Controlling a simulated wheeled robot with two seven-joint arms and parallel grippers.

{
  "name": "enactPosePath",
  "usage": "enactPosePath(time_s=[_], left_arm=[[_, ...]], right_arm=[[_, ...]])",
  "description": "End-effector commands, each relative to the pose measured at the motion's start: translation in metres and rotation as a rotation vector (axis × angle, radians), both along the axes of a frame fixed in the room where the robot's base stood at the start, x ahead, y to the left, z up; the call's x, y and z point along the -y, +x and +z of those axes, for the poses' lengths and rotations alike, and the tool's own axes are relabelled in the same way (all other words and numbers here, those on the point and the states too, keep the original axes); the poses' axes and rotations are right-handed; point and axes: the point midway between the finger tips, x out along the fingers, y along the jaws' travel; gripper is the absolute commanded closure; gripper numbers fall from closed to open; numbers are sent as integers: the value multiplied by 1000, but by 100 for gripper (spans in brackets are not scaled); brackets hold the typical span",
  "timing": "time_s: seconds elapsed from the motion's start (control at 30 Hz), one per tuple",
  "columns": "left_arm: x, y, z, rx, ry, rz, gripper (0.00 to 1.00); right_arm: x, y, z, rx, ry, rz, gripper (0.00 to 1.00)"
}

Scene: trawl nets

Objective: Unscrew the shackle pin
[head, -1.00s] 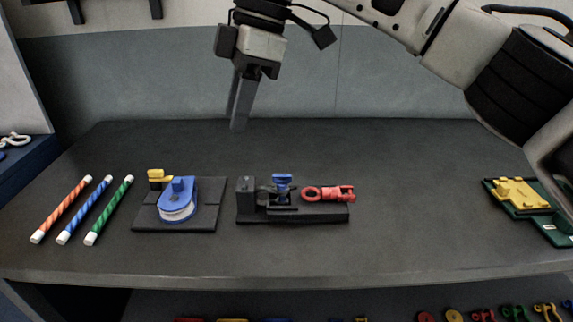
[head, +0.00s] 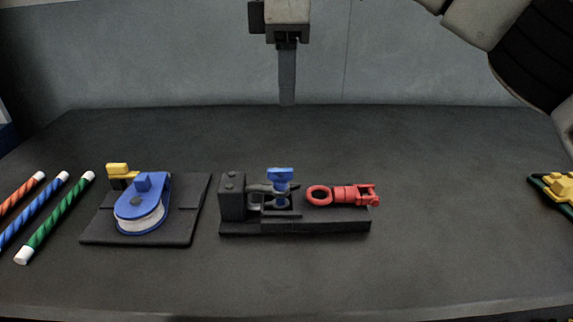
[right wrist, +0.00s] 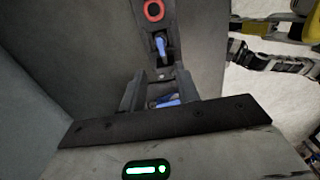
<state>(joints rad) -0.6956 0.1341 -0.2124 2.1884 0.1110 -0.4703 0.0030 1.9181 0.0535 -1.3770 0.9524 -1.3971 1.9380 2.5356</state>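A dark grey shackle (head: 257,188) sits in a black fixture (head: 320,225) on the table. Its blue pin (head: 280,176) stands upright with a flat head on top. The pin also shows in the right wrist view (right wrist: 162,46), beyond the fingers. A red swivel (head: 343,195) lies on the fixture's right part; its ring (right wrist: 154,10) shows at the top of the wrist view. My right gripper (head: 287,98) points down, apart from the pin and above it in the head picture. In the wrist view its fingers (right wrist: 160,76) are spread, with nothing held between them. My left gripper is not in view.
A blue block with a white sheave (head: 142,205) and a yellow piece (head: 120,172) lie on a black plate left of the fixture. Several striped rods (head: 55,218) lie farther left. A yellow part (head: 556,186) is at the right edge.

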Motion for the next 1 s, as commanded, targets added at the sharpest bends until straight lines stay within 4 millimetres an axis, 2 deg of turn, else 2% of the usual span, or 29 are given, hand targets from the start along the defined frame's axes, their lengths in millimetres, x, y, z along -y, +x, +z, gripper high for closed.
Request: enactPosePath(time_s=[0.03, 0.2, 0.5, 0.7, 1.0], left_arm=[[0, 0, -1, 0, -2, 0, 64], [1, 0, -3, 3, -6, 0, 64], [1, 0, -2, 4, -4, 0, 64], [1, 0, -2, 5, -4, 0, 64], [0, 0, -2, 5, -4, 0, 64]], right_arm=[[1, 0, -13, -4, -2, 0, 68], [1, 0, -50, -4, -1, 0, 68], [1, 0, -109, -2, -1, 1, 68], [1, 0, -129, -1, 0, -1, 68], [0, 0, -134, 0, 0, -1, 68]])
